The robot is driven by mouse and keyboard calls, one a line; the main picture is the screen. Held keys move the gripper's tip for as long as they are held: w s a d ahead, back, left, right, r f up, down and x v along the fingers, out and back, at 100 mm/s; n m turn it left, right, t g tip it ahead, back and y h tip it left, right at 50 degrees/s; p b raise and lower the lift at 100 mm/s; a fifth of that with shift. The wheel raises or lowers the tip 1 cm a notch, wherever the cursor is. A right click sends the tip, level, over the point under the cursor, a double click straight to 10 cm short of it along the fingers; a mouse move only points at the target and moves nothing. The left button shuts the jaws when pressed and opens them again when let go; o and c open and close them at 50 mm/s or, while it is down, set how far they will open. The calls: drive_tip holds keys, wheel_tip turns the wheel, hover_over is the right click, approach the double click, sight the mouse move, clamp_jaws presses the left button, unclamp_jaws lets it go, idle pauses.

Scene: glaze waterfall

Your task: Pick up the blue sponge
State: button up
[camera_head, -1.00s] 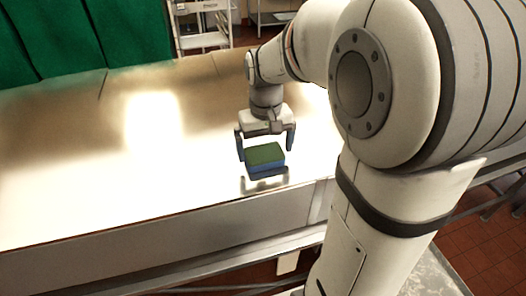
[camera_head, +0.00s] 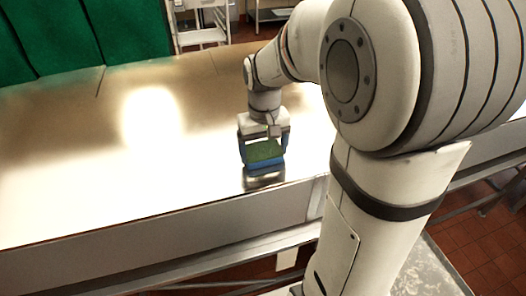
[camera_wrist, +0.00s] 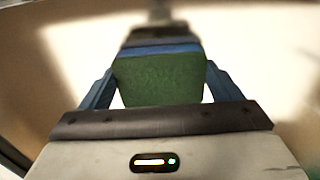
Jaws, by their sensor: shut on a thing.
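The blue sponge (camera_head: 264,152) has a green top and a blue lower part. It is at the metal counter's front edge area in the head view, with a reflection beneath it. My gripper (camera_head: 264,158) is above and around it, shut with a finger on either side. In the wrist view the sponge (camera_wrist: 160,78) fills the space between the blue fingers of my gripper (camera_wrist: 160,85). Whether the sponge touches the counter or is slightly above it is hard to tell.
The shiny metal counter (camera_head: 60,190) is bare to the left of the sponge. Its front edge runs close below the sponge. A green curtain (camera_head: 130,30) hangs behind at the left. A white shelf rack (camera_head: 203,28) stands beyond the counter.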

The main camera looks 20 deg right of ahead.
sight(263, 152)
wheel_tip(263, 152, up, 10)
drive_tip(key=b, duration=0.1)
drive_tip(key=o, duration=0.5)
drive_tip(key=c, duration=0.4)
drive_tip(key=shift+o, duration=0.2)
drive_tip(key=shift+f+b, duration=0.6)
drive_tip(key=shift+b, duration=0.15)
drive_tip(key=shift+r, duration=0.15)
